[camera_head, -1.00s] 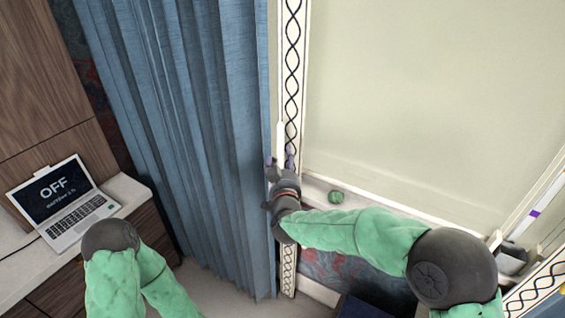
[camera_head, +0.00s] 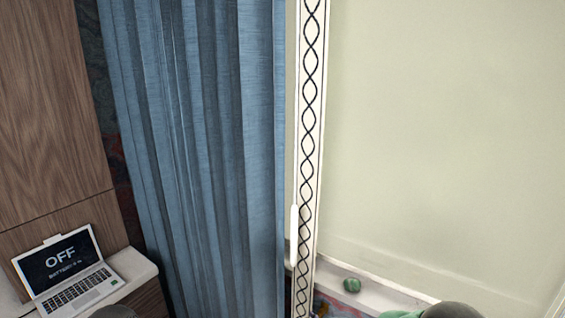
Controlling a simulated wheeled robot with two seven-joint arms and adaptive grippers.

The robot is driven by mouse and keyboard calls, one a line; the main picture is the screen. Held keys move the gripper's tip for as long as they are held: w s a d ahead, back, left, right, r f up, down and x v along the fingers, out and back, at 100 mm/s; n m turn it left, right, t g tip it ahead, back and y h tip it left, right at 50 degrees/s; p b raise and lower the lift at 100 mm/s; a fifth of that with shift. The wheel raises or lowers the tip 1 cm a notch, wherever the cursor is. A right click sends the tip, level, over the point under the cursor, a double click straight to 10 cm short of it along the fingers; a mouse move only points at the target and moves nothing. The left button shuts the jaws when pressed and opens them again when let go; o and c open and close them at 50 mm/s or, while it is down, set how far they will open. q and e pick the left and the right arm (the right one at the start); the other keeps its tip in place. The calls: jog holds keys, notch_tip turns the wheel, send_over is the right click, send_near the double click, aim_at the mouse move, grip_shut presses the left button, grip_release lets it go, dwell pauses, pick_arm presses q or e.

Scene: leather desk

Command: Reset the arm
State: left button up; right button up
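Neither of my grippers shows in the head view now. Only small dark and green parts of my arms show along the bottom edge, one at the lower left and one at the lower right. Whether the grippers are open or shut is hidden. A blue curtain (camera_head: 200,150) hangs left of the middle. Beside it stands a white patterned frame strip (camera_head: 309,110), with a pale panel (camera_head: 440,130) to its right.
An open laptop (camera_head: 66,272) with "OFF" on its screen stands on a pale surface (camera_head: 134,268) at the lower left. A wooden panel (camera_head: 50,110) rises behind it. A small green round object (camera_head: 352,285) sits on the sill (camera_head: 390,293).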

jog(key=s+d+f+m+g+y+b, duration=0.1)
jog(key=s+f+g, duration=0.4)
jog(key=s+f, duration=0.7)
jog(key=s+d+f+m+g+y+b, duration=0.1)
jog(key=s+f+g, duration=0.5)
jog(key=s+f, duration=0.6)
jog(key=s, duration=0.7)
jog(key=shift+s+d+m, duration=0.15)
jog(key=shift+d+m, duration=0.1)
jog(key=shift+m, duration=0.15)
